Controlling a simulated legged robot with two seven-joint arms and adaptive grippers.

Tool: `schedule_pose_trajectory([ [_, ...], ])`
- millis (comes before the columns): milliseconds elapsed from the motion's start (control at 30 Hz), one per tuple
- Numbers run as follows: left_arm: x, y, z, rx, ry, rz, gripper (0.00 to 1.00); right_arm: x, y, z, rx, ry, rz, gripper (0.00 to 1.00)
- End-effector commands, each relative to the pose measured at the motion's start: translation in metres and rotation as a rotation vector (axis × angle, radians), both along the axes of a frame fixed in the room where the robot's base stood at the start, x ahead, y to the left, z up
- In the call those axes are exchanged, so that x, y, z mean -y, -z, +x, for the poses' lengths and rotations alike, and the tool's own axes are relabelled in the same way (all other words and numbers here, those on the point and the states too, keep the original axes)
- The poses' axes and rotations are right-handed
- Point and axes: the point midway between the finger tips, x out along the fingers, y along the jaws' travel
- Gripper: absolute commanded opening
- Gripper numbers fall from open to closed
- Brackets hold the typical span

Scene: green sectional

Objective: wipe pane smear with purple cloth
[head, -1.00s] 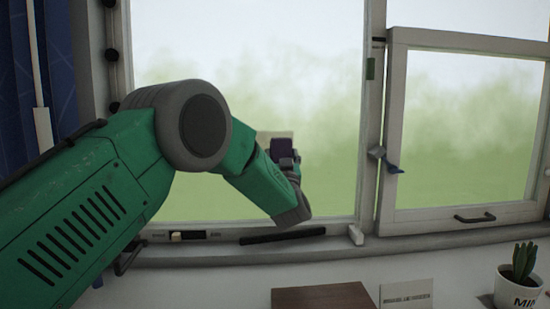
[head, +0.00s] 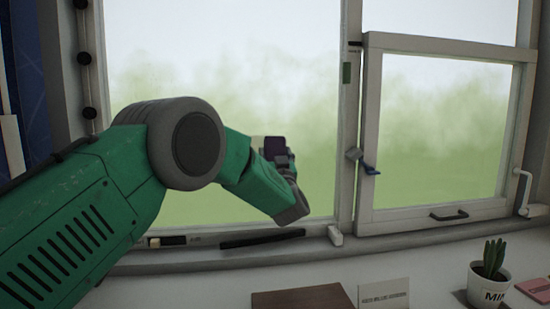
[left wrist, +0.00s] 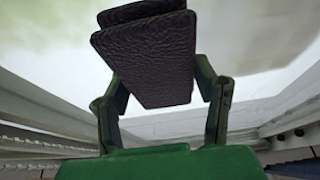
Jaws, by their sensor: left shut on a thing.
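The dark purple cloth (head: 275,146), a folded block, is in front of the left window pane (head: 215,65). In the left wrist view the cloth (left wrist: 152,62) looks nearly black and textured, between two green fingers. My left gripper (head: 281,159) is shut on it. I cannot tell whether the cloth touches the glass. A pale beige patch (head: 258,141) shows just behind the cloth, partly hidden by it and my arm; it may be the smear. My right gripper is not in view.
The right casement (head: 440,125) has a dark handle (head: 449,215). On the sill lie a black bar (head: 262,239) and a small white block (head: 335,236). Below are a brown board (head: 303,299), a white card (head: 384,293) and a potted cactus (head: 489,281).

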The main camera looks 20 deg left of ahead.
Motion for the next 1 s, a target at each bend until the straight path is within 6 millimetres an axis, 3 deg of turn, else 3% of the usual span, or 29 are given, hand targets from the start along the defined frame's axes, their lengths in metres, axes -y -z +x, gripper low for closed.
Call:
schedule_pose_trajectory([
  [1000, -0.057, -0.003, -0.034, 0.001, -0.004, 0.0, 0.31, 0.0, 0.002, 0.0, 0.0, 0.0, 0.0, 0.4],
])
